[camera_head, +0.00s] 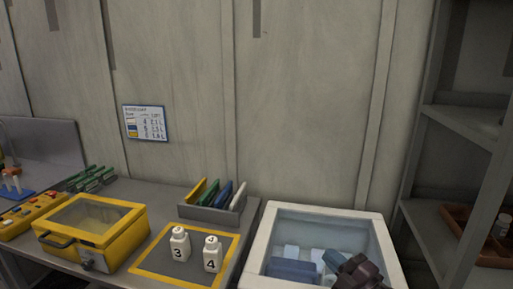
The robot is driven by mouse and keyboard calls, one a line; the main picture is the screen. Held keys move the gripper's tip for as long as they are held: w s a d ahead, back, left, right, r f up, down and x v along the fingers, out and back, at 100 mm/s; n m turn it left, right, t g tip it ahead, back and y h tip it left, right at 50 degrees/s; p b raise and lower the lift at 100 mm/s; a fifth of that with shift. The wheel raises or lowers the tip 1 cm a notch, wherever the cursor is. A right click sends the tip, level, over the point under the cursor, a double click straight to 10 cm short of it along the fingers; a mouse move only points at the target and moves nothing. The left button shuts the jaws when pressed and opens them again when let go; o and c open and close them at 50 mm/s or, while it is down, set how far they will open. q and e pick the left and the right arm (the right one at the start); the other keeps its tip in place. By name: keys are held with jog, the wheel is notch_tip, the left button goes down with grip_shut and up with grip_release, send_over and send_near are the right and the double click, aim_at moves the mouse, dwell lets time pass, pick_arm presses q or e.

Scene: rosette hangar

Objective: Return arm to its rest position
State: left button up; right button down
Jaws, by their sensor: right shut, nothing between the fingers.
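My right gripper (357,271) shows at the bottom edge, right of centre. It is dark, shut and empty. It is in front of or over the near right part of a white open box (262,246); whether it touches the box I cannot tell. The rest of my right arm is cut off by the bottom edge. My left gripper is not in view.
The white box holds blue and pale blocks. Left of it, a table carries two white bottles (180,245) marked 3 and 4 on a yellow-edged mat (152,262), a yellow case (93,230) and a rack (208,213). Grey shelving (441,235) stands at right.

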jog(key=s+d+f+m+g+h, duration=0.1)
jog(key=s+d+f+m+h, duration=0.2)
jog(key=s+f+m, duration=0.3)
jog(key=s+d+f+m+g+h, duration=0.2)
jog(key=s+d+f+m+h, duration=0.1)
jog(key=s+f+m, duration=0.4)
jog(key=s+d+f+m+g+h, duration=0.1)
jog(key=s+d+f+m+h, duration=0.2)
jog(key=s+f+m+h, duration=0.2)
jog(key=s+f+m, duration=0.2)
jog(key=s+f, duration=0.2)
jog(key=s, duration=0.2)
jog(key=shift+s+d+f+h, duration=0.3)
jog(key=shift+d+f, duration=0.1)
